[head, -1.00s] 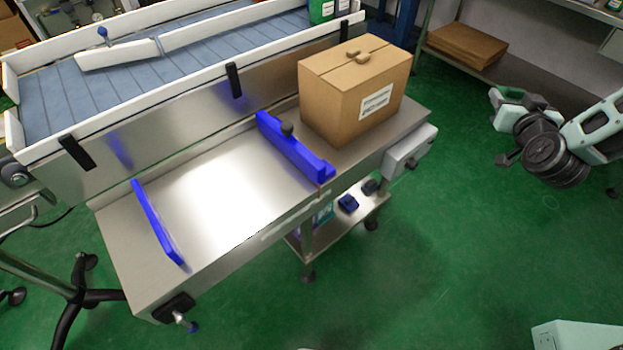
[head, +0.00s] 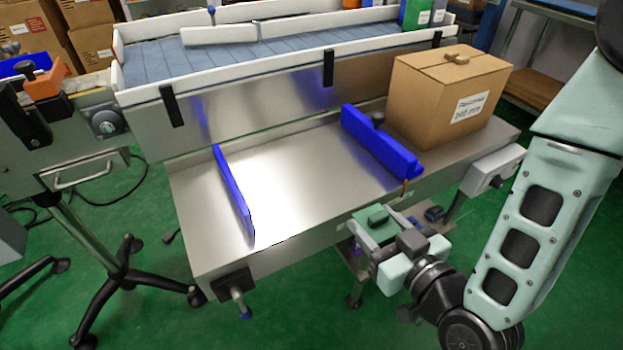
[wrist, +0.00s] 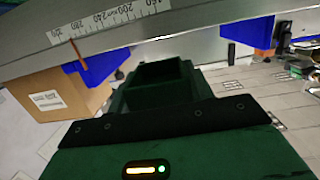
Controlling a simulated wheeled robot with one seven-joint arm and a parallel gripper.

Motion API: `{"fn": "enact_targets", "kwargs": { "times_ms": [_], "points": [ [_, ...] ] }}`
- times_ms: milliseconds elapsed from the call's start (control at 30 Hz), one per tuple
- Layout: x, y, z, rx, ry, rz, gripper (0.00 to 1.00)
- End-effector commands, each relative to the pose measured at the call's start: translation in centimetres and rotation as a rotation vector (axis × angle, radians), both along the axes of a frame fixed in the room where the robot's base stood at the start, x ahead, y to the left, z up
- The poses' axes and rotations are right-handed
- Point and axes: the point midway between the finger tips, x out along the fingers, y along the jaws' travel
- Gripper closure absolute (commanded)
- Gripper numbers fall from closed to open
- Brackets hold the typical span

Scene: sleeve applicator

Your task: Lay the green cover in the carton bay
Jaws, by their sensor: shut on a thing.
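The green cover (head: 373,214) is a small green block in my gripper (head: 372,229), which is shut on it in front of the steel bench's front edge. In the wrist view, dark green shapes fill the middle, and I cannot tell cover from fingers there. The carton bay (head: 285,172) looks to be the bare steel top between two blue guides, a thin left one (head: 233,195) and a thicker right one (head: 383,145). It is empty. The gripper is outside it, near the right guide's front end.
A closed brown carton (head: 430,98) stands right of the right guide. A conveyor (head: 250,62) with white rails runs behind the bench. A grey box (head: 492,170) and a knob (head: 240,300) stick out from the bench front. A scale (wrist: 115,18) shows along the edge.

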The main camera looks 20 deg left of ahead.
Motion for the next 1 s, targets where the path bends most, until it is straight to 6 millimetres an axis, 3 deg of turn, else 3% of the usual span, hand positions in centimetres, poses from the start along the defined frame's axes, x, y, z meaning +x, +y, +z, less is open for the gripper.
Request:
{"fn": "enact_targets", "kwargs": {
  "times_ms": [67,167,333,700,1000],
  "points": [
    [-0.9,0.6,-0.5,0.0,-0.001,0.023,0.72],
    [-0.8,1.4,-0.7,0.004,-0.006,0.032,0.72],
    [1.1,3.5,-0.7,0.007,-0.007,0.029,0.72],
    [6.8,10.2,-0.3,0.004,-0.002,0.029,0.72],
    [8.6,12.3,-0.3,0.002,-0.001,0.03,0.72]
  ]
}}
